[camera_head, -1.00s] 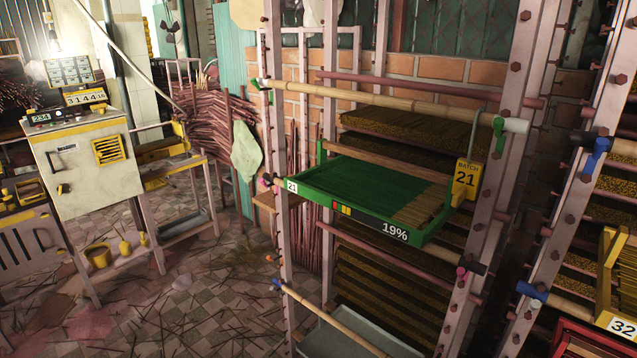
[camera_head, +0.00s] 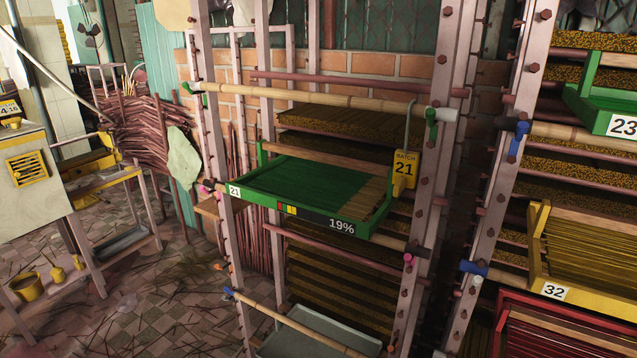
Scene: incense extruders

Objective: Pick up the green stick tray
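The green stick tray (camera_head: 262,200) sits in the middle rack, sticking out toward me. Its front carries the label 21, a coloured strip and a 19% display. Sticks lie in its right part, and the left part shows bare green. A second green tray (camera_head: 598,117), labelled 23, is partly in view in the right rack. Neither of my grippers is in view.
A bamboo pole (camera_head: 310,98) crosses the rack above the tray, and another (camera_head: 290,322) slants below it near a grey tray (camera_head: 312,330). A yellow tray (camera_head: 590,297) labelled 32 and a red tray (camera_head: 545,340) are at right. Littered tiled floor (camera_head: 150,310) lies left.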

